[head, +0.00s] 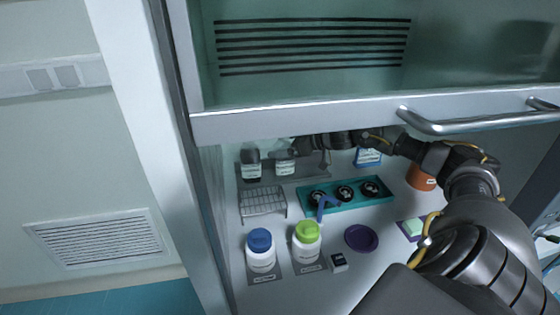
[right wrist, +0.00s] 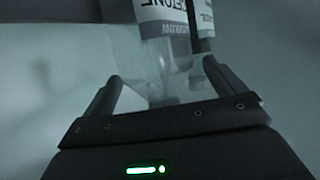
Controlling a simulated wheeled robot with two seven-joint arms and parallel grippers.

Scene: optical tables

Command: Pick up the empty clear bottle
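The clear bottle (head: 285,163) stands at the back of the hood, with a white label round its body. In the right wrist view the clear bottle (right wrist: 165,30) appears upside down, its transparent neck end between the fingers. My right gripper (head: 312,150) reaches in from the right at the back and is just right of this bottle. In the right wrist view my right gripper (right wrist: 160,88) is open, its fingers spread either side of the bottle with gaps. My left gripper is not in view.
Another labelled bottle (head: 250,165) stands close to its left. A wire rack (head: 262,203), a teal tray (head: 374,200) with dark round items, a blue-capped bottle (head: 260,252) and a green-capped bottle (head: 306,243) stand in front. The hood sash (head: 300,115) hangs above my arm.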

